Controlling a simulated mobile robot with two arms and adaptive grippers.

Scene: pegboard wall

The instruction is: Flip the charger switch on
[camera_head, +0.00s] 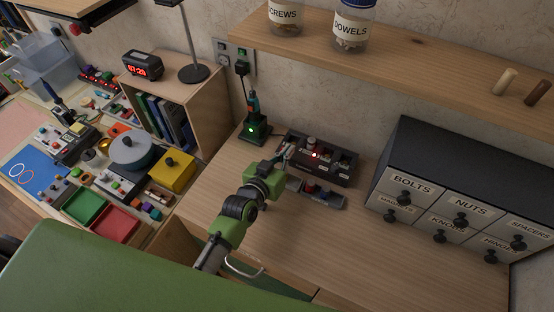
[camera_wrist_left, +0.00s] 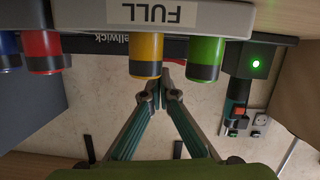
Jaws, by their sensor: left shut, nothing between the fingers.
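In the head view a dark slotted unit (camera_head: 322,158) with a lit red light stands on the bench. A small green dock (camera_head: 256,130) with a lit green light stands left of it, holding a teal-and-black tool (camera_head: 253,103). I cannot tell a charger switch clearly on either. My left gripper (camera_head: 286,154) is shut and empty at the left end of the slotted unit; contact cannot be told. In the left wrist view the gripper fingers (camera_wrist_left: 160,84) meet at the tips, below a dark strip lettered "ellwick" (camera_wrist_left: 112,40). The dock's light (camera_wrist_left: 255,63) glows green there. My right gripper is not in view.
A grey tray (camera_head: 328,201) lies before the slotted unit; its "FULL" label (camera_wrist_left: 150,13) and several coloured cylinders show in the wrist view. A wall socket (camera_head: 223,47) is above the dock. A labelled drawer cabinet (camera_head: 400,150) stands right. The front bench is clear.

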